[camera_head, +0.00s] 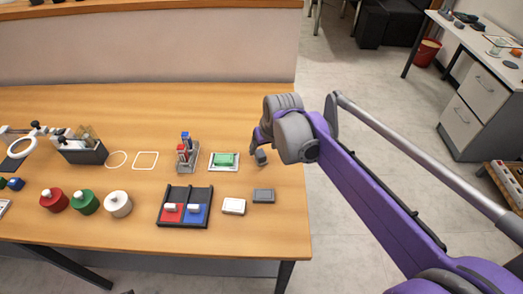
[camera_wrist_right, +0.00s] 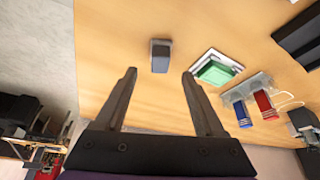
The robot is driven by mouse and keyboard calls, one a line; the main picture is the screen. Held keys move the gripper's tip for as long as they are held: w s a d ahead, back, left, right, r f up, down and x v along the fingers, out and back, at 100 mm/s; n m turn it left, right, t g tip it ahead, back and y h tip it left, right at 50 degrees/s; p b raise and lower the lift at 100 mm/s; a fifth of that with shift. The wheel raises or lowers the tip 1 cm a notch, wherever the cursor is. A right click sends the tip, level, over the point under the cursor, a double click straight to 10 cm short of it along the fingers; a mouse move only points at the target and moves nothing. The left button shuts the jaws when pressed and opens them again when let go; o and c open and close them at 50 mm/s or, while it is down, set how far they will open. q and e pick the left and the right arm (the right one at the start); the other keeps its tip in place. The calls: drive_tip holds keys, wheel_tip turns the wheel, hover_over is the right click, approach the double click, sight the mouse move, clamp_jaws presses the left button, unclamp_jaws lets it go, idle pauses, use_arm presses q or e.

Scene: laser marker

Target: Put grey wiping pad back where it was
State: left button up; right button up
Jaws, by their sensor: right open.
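A small grey block (camera_head: 261,157), which looks like the grey wiping pad, is on the table near its right edge. It also shows in the right wrist view (camera_wrist_right: 160,56), beyond and between the fingertips. My right gripper (camera_wrist_right: 159,74) is open and empty, above the table and apart from the block. In the head view the right wrist hides the gripper's fingers for the most part. A flat grey rectangular piece (camera_head: 263,196) lies nearer the front edge, beside a white one (camera_head: 233,206); I cannot tell if it is a pad or a holder. My left gripper is not in view.
A green pad on a white tray (camera_head: 224,161) lies left of the block. A black tray (camera_head: 185,206) holds red and blue pieces. Several round-handled stamps (camera_head: 84,201) stand further left. Bare table lies behind.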

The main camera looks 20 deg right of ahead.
drive_tip(key=v, duration=0.6)
